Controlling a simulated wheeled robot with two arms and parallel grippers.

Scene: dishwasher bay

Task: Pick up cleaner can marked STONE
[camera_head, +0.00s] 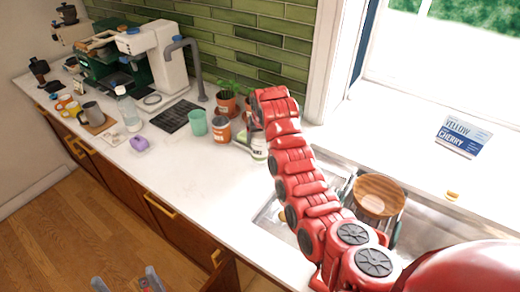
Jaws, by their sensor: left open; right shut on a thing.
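A white and green container (258,146) stands on the counter by the wall, partly hidden behind my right arm; I cannot read its marking. My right gripper (254,128) is at this container, at the end of the red arm, and is shut on it; its fingers are mostly hidden by the wrist. An orange-brown jar (221,131) with a dark lid stands just left of it. My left gripper (127,284) is open and empty, low at the bottom edge, in front of the cabinets. No can with readable STONE lettering shows.
A teal cup (197,123), potted plants (227,103) and a grey faucet (193,62) are close by. A sink (280,215) with a wooden round-topped item (378,194) is at right. A purple item (139,143) lies left. The front middle counter (195,170) is clear.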

